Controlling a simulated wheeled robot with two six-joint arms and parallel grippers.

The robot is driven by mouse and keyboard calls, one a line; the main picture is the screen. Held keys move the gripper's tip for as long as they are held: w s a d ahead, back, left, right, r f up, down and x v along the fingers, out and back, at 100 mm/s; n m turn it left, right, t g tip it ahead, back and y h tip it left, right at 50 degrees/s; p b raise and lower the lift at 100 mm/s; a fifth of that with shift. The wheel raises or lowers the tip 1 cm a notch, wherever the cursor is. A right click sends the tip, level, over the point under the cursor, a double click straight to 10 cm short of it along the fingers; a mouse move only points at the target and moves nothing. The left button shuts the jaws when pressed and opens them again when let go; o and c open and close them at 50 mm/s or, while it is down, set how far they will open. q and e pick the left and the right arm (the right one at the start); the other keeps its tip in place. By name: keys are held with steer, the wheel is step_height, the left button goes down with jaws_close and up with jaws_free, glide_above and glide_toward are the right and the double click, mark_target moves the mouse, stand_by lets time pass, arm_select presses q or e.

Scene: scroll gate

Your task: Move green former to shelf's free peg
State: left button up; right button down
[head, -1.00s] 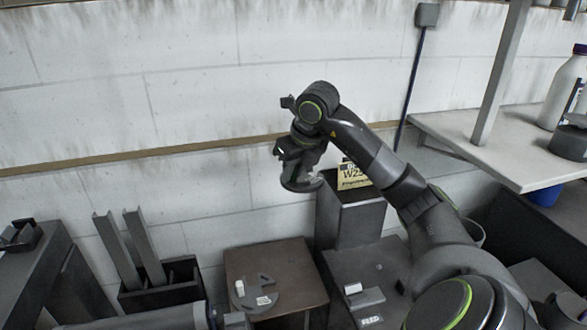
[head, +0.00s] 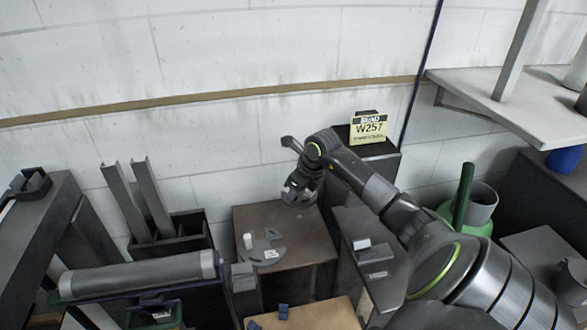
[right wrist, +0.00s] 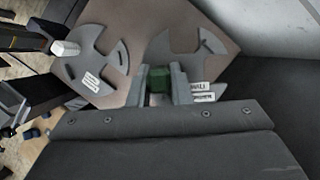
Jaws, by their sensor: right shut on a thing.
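My right gripper (head: 300,193) is shut on the green former, which it holds above the right part of a brown stand top (head: 305,230). In the right wrist view, the fingers (right wrist: 158,86) close on its green grip block (right wrist: 158,79). Below the block is a grey cut-out disc (right wrist: 190,42) with a white label. A similar grey former (head: 266,252) with a white block lies flat on the brown top, left of the held one. It also shows in the right wrist view (right wrist: 95,65). I cannot make out a free peg. My left gripper is not in view.
A yellow W257 sign (head: 368,129) stands on a dark cabinet behind my right arm. A grey roll (head: 140,275) lies at left. A pale shelf (head: 490,98) juts from the wall at right. A dark green post (head: 463,195) stands right of my arm.

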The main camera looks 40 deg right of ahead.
mark_target(299, 202)
steer(key=shift+d+f, duration=0.1)
steer(key=shift+f, duration=0.65)
steer(key=shift+s+f+b, duration=0.1)
steer(key=shift+f+b, duration=1.1)
steer(key=shift+f, duration=1)
steer(key=shift+f+b, duration=1.1)
steer(key=shift+f, duration=0.05)
steer(key=shift+f+b, duration=0.2)
steer(key=shift+b, duration=0.2)
steer(key=c, duration=1.3)
jaws_free()
steer(key=shift+o, duration=0.2)
steer(key=shift+s+f, duration=0.1)
